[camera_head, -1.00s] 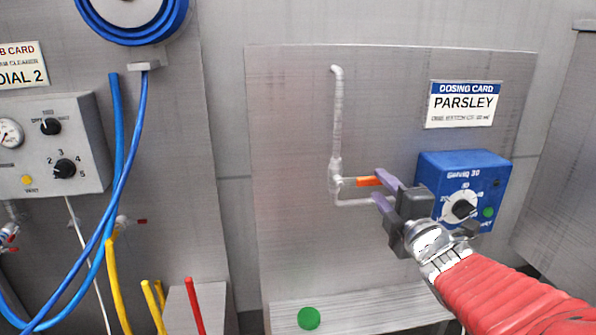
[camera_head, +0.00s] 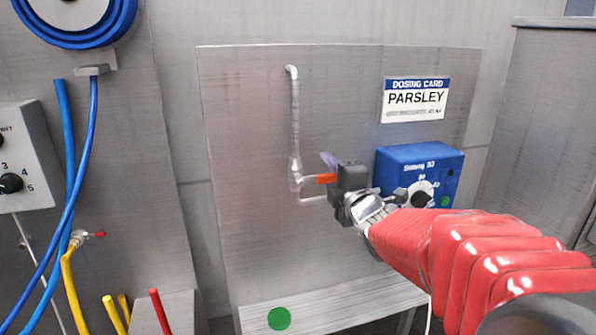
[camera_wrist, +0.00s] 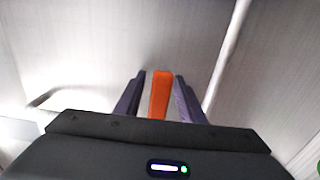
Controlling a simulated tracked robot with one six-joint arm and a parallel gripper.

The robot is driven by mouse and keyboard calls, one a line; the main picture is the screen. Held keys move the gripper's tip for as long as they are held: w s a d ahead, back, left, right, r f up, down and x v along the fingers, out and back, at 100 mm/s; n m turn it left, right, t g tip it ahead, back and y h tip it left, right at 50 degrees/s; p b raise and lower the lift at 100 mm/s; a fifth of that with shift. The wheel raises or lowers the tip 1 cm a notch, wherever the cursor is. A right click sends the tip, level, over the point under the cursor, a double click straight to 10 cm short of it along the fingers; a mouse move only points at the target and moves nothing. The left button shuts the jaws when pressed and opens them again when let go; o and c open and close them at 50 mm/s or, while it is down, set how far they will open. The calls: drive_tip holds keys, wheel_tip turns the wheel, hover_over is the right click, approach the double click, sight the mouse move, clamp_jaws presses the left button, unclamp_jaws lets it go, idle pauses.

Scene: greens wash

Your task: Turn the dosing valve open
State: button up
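The dosing valve (camera_head: 295,178) sits on a thin white pipe on the steel panel. Its orange lever (camera_head: 326,178) points right, roughly level. My gripper (camera_head: 334,174) is at the lever's right end, with one purple finger showing above it; the other finger is hidden in the head view. In the wrist view the orange lever (camera_wrist: 160,95) stands between the two purple fingers, with a narrow gap on each side. My gripper is open around the lever and does not appear to press on it.
A ledge with a green disc (camera_head: 279,318) lies below. Blue hoses (camera_head: 68,170) hang at left.

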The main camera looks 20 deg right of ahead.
drive_tip(key=shift+c, duration=0.5)
clamp_jaws()
drive_tip(key=shift+f, duration=0.1)
drive_tip(key=shift+a, duration=0.2)
drive_tip(key=shift+d, duration=0.1)
